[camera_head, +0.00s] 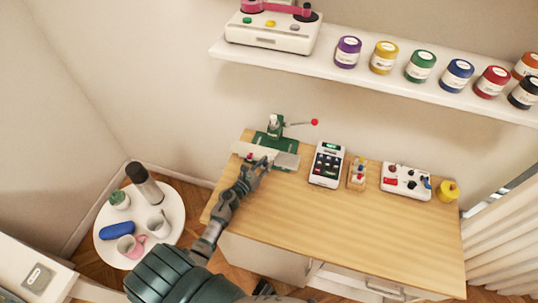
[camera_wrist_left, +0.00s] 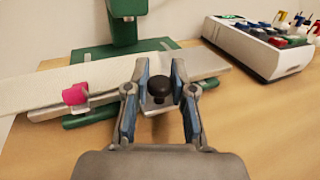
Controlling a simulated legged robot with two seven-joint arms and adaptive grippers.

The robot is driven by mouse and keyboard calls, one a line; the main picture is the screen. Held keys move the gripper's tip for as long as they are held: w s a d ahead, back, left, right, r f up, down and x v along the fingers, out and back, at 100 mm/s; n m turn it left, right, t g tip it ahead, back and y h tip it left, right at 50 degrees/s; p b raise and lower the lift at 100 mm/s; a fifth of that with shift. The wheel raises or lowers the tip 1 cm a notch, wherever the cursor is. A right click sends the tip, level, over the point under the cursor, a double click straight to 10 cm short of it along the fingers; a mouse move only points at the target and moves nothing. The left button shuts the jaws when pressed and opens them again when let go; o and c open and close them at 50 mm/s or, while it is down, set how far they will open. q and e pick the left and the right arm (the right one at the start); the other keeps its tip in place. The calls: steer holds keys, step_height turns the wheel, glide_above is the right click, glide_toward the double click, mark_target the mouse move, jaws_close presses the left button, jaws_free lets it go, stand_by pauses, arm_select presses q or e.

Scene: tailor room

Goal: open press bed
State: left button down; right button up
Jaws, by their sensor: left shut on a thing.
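The green press (camera_head: 274,127) stands at the back left of the wooden table, its lever ending in a red ball (camera_head: 314,122). Its flat pale press bed (camera_head: 286,160) lies low at the front; it spans the left and middle of the left wrist view (camera_wrist_left: 48,88). A black knob (camera_wrist_left: 159,86) sits on a small metal plate at the bed's front edge. My left gripper (camera_head: 259,163) is at this edge, its fingers (camera_wrist_left: 159,75) shut on the knob, one on each side. A pink knob (camera_wrist_left: 75,94) is left of the fingers. My right gripper is not in view.
A card terminal (camera_head: 327,165), a small wooden rack (camera_head: 357,175), a white control box (camera_head: 405,181) and a yellow object (camera_head: 447,191) stand to the right. The front of the wooden table (camera_head: 340,235) is clear. A shelf with jars hangs above.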

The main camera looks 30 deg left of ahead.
arm_select(q)
steer(key=shift+s+r, duration=0.1)
steer(key=shift+s, duration=0.3)
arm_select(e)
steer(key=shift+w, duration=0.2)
arm_select(q)
steer(key=shift+w, duration=0.1)
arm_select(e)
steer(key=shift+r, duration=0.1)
arm_select(q)
steer(key=c, duration=1.2)
jaws_free()
steer(key=shift+o, duration=0.9)
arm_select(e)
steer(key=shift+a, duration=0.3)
arm_select(q)
steer(key=shift+s+a, duration=0.1)
steer(key=shift+s, duration=0.2)
steer(key=s, duration=0.3)
steer(key=s+a, duration=0.1)
steer(key=s, duration=0.7)
steer(key=shift+s+a, duration=0.2)
steer(key=shift+a, duration=0.1)
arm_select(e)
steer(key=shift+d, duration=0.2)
